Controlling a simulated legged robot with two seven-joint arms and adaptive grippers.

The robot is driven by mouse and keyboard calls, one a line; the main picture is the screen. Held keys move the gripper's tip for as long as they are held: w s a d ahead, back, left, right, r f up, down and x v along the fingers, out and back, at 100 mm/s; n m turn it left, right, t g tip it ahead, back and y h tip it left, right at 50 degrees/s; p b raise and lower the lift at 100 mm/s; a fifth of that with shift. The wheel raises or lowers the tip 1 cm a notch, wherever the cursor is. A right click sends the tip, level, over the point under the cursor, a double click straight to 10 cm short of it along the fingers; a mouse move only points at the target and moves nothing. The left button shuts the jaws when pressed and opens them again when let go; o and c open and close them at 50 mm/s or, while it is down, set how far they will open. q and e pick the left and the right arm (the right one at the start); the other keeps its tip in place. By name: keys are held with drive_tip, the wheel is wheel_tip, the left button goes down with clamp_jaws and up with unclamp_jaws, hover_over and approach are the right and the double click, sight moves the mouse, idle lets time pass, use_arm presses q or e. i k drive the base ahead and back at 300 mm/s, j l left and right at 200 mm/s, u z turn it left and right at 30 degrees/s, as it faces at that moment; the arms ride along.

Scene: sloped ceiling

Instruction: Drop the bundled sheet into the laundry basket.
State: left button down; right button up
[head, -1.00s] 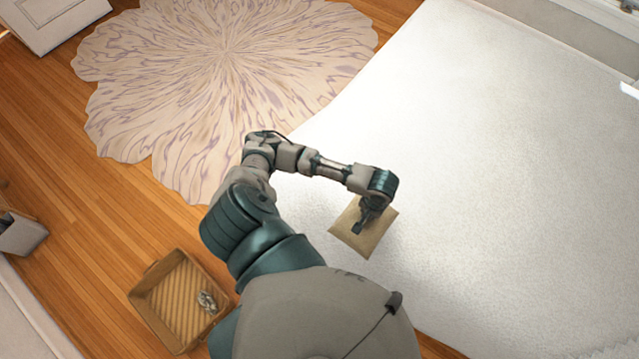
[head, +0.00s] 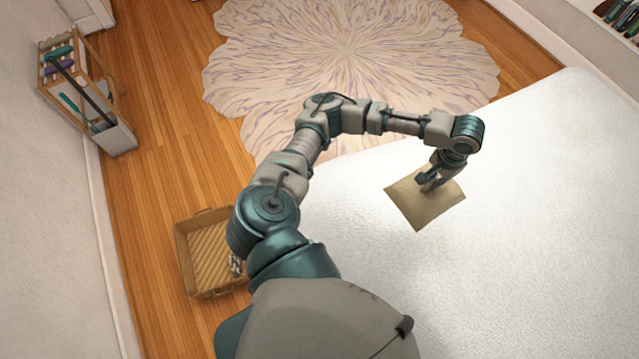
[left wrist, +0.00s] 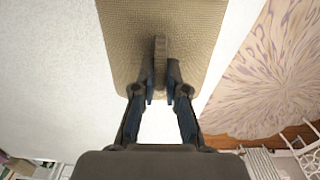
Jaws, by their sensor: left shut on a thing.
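The bundled sheet (head: 432,207) is a flat-looking tan square of cloth over the white bed in the head view. My left gripper (head: 430,182) is shut on it from above. In the left wrist view, the sheet (left wrist: 200,28) fills the top middle, and a raised fold of it stands between the two fingertips of my left gripper (left wrist: 160,85). Whether the sheet touches the bed is hard to tell. The laundry basket (head: 182,250) is a tan, open box on the wooden floor at the lower left, partly hidden by my arm. My right gripper is out of view.
The white bed (head: 560,230) fills the right side. A grey-white patterned item (head: 236,265) lies in the basket. A petal-edged rug (head: 340,60) covers the floor at the top. A wooden rack (head: 75,85) stands by the left wall. Bare floor (head: 165,180) lies between rack and rug.

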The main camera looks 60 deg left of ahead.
sight(214, 262)
drive_tip(key=u, duration=2)
